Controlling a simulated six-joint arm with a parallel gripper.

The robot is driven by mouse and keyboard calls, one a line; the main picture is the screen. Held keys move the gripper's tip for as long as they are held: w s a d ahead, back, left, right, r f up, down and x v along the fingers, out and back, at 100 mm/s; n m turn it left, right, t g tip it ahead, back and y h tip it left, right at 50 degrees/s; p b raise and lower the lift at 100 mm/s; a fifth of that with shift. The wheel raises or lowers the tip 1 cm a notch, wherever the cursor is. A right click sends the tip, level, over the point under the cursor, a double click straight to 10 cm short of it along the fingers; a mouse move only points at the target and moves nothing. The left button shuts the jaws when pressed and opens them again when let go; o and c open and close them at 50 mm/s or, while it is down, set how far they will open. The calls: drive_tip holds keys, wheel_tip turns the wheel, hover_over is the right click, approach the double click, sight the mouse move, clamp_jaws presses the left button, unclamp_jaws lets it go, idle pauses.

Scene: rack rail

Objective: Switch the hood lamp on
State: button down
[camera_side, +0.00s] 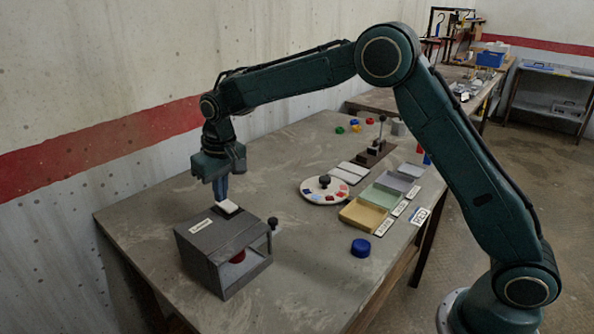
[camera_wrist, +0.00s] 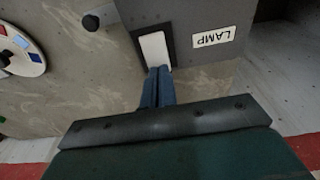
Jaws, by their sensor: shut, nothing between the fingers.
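The hood (camera_side: 222,250) is a grey box with an open front at the near left of the table, with a reddish thing inside. On its top is a white rocker switch (camera_side: 228,206) in a dark frame, beside a label reading LAMP (camera_wrist: 214,37). The white switch (camera_wrist: 154,50) also shows in the wrist view. My gripper (camera_side: 221,200) points down at the switch, its blue fingers shut and empty. In the wrist view the fingertips (camera_wrist: 160,72) are at the switch's near end; I cannot tell whether they touch it. Whether the lamp is lit is not clear.
A round white tray (camera_side: 325,192) with coloured pieces, several shallow bins (camera_side: 364,214) and a blue cylinder (camera_side: 361,247) stand to the right. Bare table lies between.

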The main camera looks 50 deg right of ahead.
sight(226, 202)
idle(0.3)
drive_tip(key=shift+r, duration=3.4)
drive_tip(key=s+d+r+t, duration=0.1)
drive_tip(key=s+d+r, duration=0.35)
drive_tip(key=s, duration=0.45)
drive_tip(key=s+d+r+t, duration=0.1)
drive_tip(key=s+d+r, duration=0.2)
drive_tip(key=s+r, duration=0.45)
drive_tip(key=s+d+f+t, duration=0.1)
drive_tip(key=s+f, duration=0.2)
drive_tip(key=s, duration=0.7)
drive_tip(key=s+d+f, duration=0.2)
drive_tip(key=s+f, duration=0.1)
drive_tip(key=s, duration=0.8)
drive_tip(key=shift+s+d+f+t, duration=0.15)
drive_tip(key=shift+s+f+t, duration=0.15)
drive_tip(key=shift+f+t, duration=0.1)
